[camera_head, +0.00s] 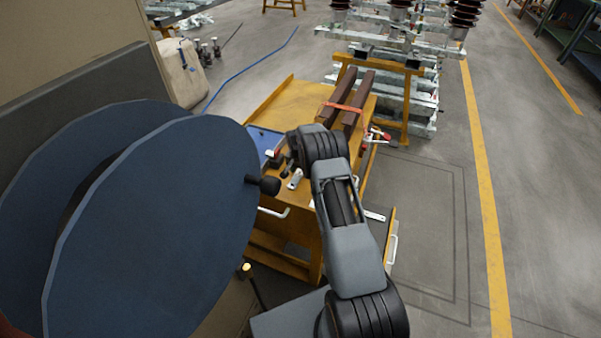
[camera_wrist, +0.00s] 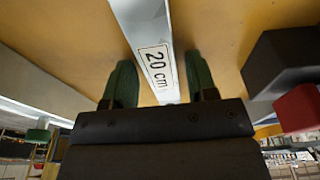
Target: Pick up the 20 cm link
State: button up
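The 20 cm link is a flat light-grey metal bar (camera_wrist: 140,22) with a white "20 cm" label, on the orange-yellow bench top in the wrist view. My gripper (camera_wrist: 160,70) has its two green fingers apart, one on each side of the bar. A gap shows between each finger and the bar, so it is open and not holding it. The near end of the bar is hidden behind the gripper body. In the head view a small pale metal piece (camera_head: 295,179) lies on the bench near my wrist; I cannot tell for sure that it is the same link.
The orange bench (camera_head: 290,105) carries two brown bars (camera_head: 341,92) at its far end. A black block (camera_wrist: 283,58) and a red part (camera_wrist: 298,108) are close to the right finger. A large blue disc (camera_head: 150,225) stands left of the bench. Open floor lies to the right.

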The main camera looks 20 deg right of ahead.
grip_shut()
jog(key=shift+w+r, duration=0.1)
dwell(0.4)
